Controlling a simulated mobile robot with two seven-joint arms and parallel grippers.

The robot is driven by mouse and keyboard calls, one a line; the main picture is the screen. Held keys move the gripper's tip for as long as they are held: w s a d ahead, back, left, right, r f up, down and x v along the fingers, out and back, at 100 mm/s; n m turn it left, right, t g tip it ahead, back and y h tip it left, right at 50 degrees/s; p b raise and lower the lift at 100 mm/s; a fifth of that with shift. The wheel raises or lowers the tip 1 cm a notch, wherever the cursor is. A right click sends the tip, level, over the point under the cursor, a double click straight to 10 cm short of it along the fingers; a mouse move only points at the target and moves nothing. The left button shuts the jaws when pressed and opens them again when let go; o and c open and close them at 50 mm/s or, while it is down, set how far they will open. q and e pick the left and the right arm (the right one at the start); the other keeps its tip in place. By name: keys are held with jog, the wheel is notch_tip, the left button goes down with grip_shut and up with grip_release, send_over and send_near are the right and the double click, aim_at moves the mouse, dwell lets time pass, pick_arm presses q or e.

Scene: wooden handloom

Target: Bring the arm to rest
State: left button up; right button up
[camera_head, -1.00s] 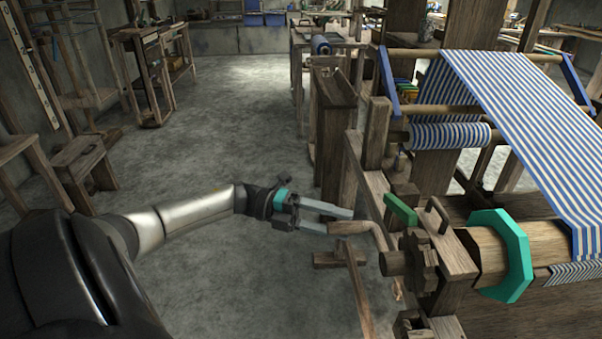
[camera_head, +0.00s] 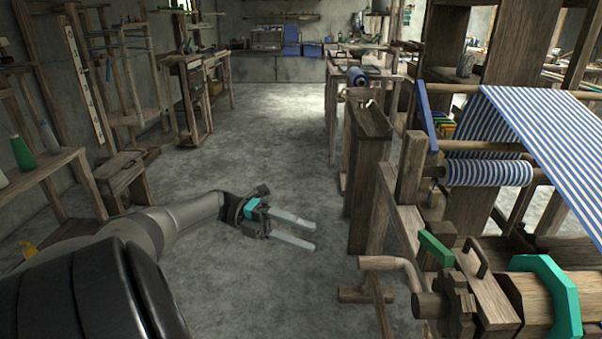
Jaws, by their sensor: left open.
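My left gripper (camera_head: 302,232) is open and empty, with its two pale fingers apart and pointing right over the bare floor. It is to the left of the wooden handloom (camera_head: 408,185) and clear of it. The loom's wooden crank handle (camera_head: 392,263) is to the right of the fingertips, with a visible gap between. My right gripper is not in view.
The loom carries blue-and-white striped cloth (camera_head: 545,135), a green lever (camera_head: 436,250) and a teal collar (camera_head: 550,295). A shelf with a green cone (camera_head: 22,153) stands at left. A small wooden stool (camera_head: 124,178) is behind the arm. Concrete floor (camera_head: 270,130) lies open ahead.

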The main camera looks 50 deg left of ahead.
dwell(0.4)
